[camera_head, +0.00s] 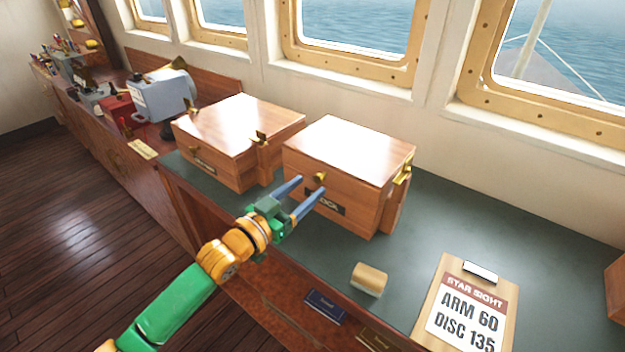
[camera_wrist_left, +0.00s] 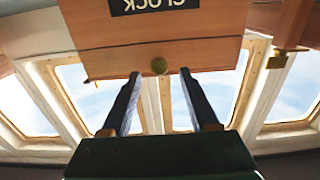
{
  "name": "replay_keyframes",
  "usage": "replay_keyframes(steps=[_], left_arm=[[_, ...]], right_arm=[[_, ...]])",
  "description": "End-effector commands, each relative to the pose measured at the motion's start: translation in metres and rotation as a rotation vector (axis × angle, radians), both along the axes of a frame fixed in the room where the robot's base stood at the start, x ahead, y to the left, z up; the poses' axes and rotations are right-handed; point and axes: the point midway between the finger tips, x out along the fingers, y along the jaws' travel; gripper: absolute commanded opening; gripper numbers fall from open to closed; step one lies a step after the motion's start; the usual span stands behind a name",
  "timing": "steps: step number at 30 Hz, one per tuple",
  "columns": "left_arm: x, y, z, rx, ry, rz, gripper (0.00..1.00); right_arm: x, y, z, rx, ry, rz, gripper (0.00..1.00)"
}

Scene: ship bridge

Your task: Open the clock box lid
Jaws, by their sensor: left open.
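The clock box (camera_head: 340,170) is a wooden box on the green-topped counter, with its lid (camera_head: 352,148) closed. Its front carries a brass knob (camera_head: 319,178) and a dark label, partly hidden by a finger, that reads CLOCK in the left wrist view (camera_wrist_left: 155,5). My left gripper (camera_head: 308,187) is open in front of the box, its two blue fingers pointing at the front around the knob's height. In the left wrist view the knob (camera_wrist_left: 159,66) sits between the fingertips (camera_wrist_left: 160,75), a little beyond them. I see no contact. My right gripper is not in view.
A second wooden box (camera_head: 235,135) stands close on the left. A clipboard (camera_head: 468,310) reading STAR SIGHT, ARM 60, DISC 135 and a small brass-and-wood piece (camera_head: 369,279) lie at the front right. Windows line the wall behind.

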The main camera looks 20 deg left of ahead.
Motion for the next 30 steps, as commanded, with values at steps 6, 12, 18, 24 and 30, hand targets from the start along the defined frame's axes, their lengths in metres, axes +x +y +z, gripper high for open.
replay_keyframes(steps=[6, 12, 18, 24, 30], left_arm=[[0.022, -0.008, 0.0, -0.001, 0.0, 0.001, 0.61], [0.023, -0.009, -0.001, 0.0, 0.001, 0.0, 0.61], [0.023, -0.008, -0.001, 0.0, 0.001, 0.0, 0.2], [0.023, -0.008, -0.001, 0.0, 0.001, 0.0, 0.0], [0.023, -0.008, -0.001, 0.001, 0.002, 0.001, 0.0]], right_arm=[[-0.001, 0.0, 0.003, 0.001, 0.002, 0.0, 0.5], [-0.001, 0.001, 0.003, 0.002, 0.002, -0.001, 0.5], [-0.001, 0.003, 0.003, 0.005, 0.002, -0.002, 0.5], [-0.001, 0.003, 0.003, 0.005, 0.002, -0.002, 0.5], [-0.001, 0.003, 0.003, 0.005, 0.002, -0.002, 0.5]])
